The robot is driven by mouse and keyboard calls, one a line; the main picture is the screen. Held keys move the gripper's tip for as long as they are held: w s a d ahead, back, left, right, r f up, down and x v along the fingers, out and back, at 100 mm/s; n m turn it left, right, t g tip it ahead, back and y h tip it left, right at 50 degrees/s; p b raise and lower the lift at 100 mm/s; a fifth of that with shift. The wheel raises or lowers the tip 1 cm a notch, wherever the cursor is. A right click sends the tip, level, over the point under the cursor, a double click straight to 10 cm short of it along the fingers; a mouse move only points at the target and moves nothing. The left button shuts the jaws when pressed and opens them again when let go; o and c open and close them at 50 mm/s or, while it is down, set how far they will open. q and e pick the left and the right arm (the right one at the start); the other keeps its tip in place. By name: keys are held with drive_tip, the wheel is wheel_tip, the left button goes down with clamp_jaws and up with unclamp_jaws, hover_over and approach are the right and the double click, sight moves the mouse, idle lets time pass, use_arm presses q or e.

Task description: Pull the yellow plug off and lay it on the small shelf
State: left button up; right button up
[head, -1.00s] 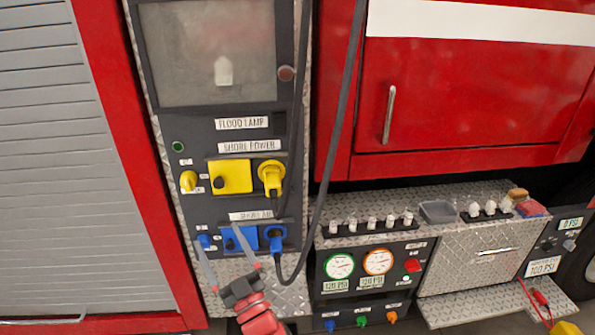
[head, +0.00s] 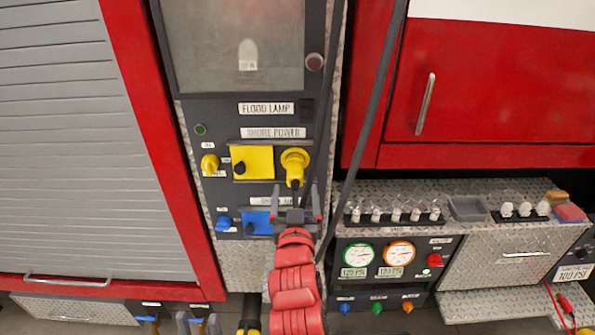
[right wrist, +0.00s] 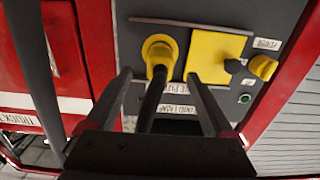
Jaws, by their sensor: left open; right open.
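The yellow plug (head: 294,168) sits in its yellow round socket on the dark panel, its black cable hanging down. It also shows in the right wrist view (right wrist: 160,52). My right gripper (head: 296,196) is open just below the plug, pointing up at it. In the right wrist view its fingers (right wrist: 160,85) stand on either side of the cable, short of the plug. My left gripper (head: 198,323) appears only as fingertips at the bottom edge, open and empty. The small shelf (head: 490,304), a diamond-plate ledge, is at the lower right. The blue plug is hidden behind my right gripper.
A yellow cover (head: 252,162) and a yellow knob (head: 209,164) are left of the plug. A thick dark cable (head: 362,120) hangs close on the right.

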sight(295, 168)
drive_tip(key=shift+w, duration=0.1)
drive_tip(key=shift+w+r, duration=0.15)
drive_tip(key=shift+w, duration=0.1)
drive_tip(key=w+p, duration=0.2)
drive_tip(key=w, duration=0.2)
drive_tip(key=shift+w, duration=0.25)
drive_tip(key=w+b, duration=0.2)
drive_tip(key=w, duration=0.1)
drive_tip(key=shift+f, duration=0.3)
drive_tip(key=shift+w+r+b, duration=0.2)
drive_tip(key=shift+w+b, duration=0.15)
drive_tip(key=shift+w, duration=0.1)
drive_tip(key=shift+b, duration=0.55)
drive_tip(key=shift+b, duration=0.35)
